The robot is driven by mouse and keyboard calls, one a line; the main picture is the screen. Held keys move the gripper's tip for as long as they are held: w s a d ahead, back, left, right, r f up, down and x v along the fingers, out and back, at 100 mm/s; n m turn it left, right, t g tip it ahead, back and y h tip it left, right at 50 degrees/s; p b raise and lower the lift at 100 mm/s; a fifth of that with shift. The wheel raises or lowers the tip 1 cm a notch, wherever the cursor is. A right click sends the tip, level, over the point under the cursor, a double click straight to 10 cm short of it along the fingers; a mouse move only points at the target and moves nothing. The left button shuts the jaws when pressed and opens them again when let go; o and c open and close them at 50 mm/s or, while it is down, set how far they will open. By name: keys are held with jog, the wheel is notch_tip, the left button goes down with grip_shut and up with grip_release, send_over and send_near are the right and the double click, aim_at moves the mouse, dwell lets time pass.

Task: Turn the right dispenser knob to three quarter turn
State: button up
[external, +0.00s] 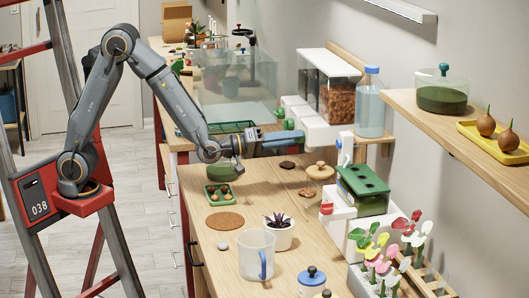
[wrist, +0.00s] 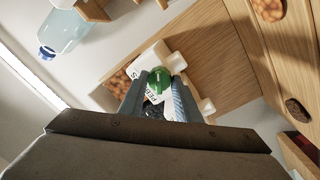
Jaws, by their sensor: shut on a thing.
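The dispenser (external: 341,88) stands on the far wall side, with clear bins and white bases; the near bin holds brown pieces. In the wrist view, a green knob (wrist: 159,78) sits on a white, lettered front between my two fingers. My gripper (wrist: 159,88) is shut on this knob, one finger on each side. The knob's turn angle cannot be told.
A blue-capped bottle (external: 371,105) stands right of the dispenser. A glass tank (external: 235,85) stands behind my arm.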

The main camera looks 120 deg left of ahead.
jog(key=shift+r+m+g+h+p, duration=0.2)
jog(key=shift+m+p, duration=0.6)
jog(key=shift+m, duration=3.75)
jog(key=shift+f+m+g+h+p, duration=0.2)
jog(key=shift+m+p, duration=0.55)
jog(key=shift+m, duration=3.75)
jog(key=shift+r+m+g+p, duration=0.3)
jog(key=shift+m+p, duration=0.5)
jog(key=shift+m, duration=3.75)
jog(key=shift+f, duration=0.1)
jog(key=o, duration=1.1)
jog(key=shift+c, duration=0.2)
jog(key=v, duration=0.7)
jog(key=shift+s+d+b, duration=0.3)
jog(key=shift+b, duration=0.1)
